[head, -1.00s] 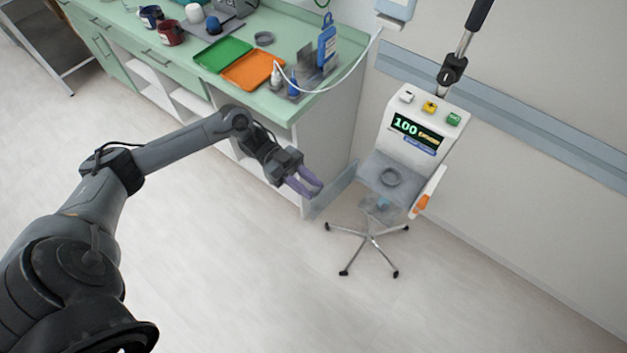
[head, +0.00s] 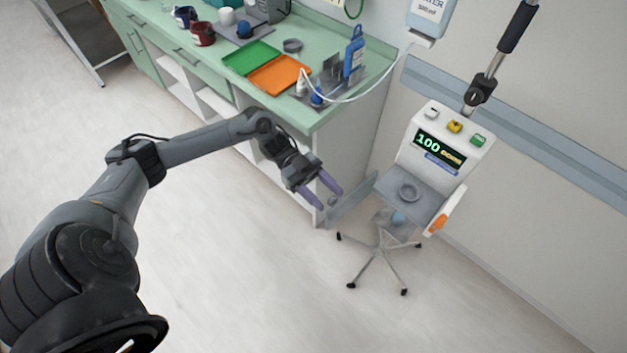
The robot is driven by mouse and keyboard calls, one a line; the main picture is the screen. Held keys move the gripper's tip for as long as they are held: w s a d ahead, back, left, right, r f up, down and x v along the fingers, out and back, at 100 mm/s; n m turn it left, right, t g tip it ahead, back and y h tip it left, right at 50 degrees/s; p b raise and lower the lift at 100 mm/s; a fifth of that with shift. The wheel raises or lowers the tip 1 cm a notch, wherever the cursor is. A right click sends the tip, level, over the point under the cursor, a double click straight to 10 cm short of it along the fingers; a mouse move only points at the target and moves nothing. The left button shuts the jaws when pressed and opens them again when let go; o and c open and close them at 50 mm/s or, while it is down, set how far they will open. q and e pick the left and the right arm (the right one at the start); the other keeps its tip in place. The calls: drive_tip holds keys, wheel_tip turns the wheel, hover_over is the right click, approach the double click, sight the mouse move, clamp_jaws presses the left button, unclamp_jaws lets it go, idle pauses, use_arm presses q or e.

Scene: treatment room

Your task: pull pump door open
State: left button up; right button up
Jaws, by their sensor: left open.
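The pump (head: 440,152) is a white unit on a wheeled stand, with a lit display reading 100 and several coloured buttons on top. Its pump door (head: 352,201) is a translucent grey panel that stands swung out to the left of the pump body. My left gripper (head: 329,194) has purple fingers spread apart and empty. It is just left of the door's outer edge; I cannot tell whether it touches the door. My right gripper is not in view.
The green counter (head: 290,116) stands behind my left arm, with a green tray (head: 251,57), an orange tray (head: 280,75) and bottles. A white tube runs from the bag (head: 431,16). The floor in front is clear.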

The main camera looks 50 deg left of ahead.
use_arm(q)
drive_tip(key=a+b, duration=0.7)
drive_tip(key=a, duration=0.3)
drive_tip(key=shift+s+a, duration=0.2)
drive_tip(key=shift+s+f, duration=0.1)
